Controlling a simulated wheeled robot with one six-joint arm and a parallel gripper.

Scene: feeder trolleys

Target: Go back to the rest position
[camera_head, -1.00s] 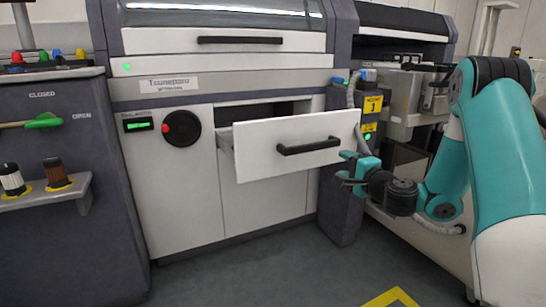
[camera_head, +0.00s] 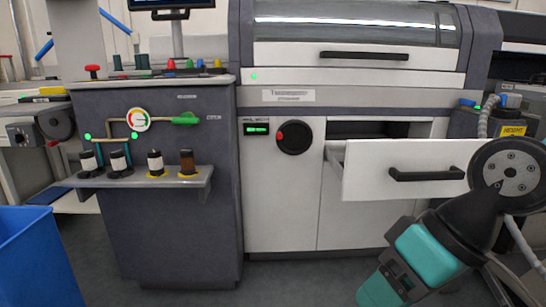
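My arm (camera_head: 424,254) shows at the lower right, close to the camera, as teal and dark links with a round bolted joint cap. The arm is folded in front of the machine's right part. I cannot make out my gripper's fingers in this view, so whether they are open or shut does not show. The white drawer (camera_head: 374,176) of the machine stands pulled out, with a black handle (camera_head: 427,175). My arm covers the drawer's right end in the picture; touching or apart cannot be told.
A dark grey cabinet (camera_head: 180,235) with a gauge (camera_head: 138,119), a green lever (camera_head: 186,119) and a shelf (camera_head: 198,181) of several small bottles stands to the left. A blue bin (camera_head: 38,260) is at the lower left. Some floor (camera_head: 300,280) before the machine is clear.

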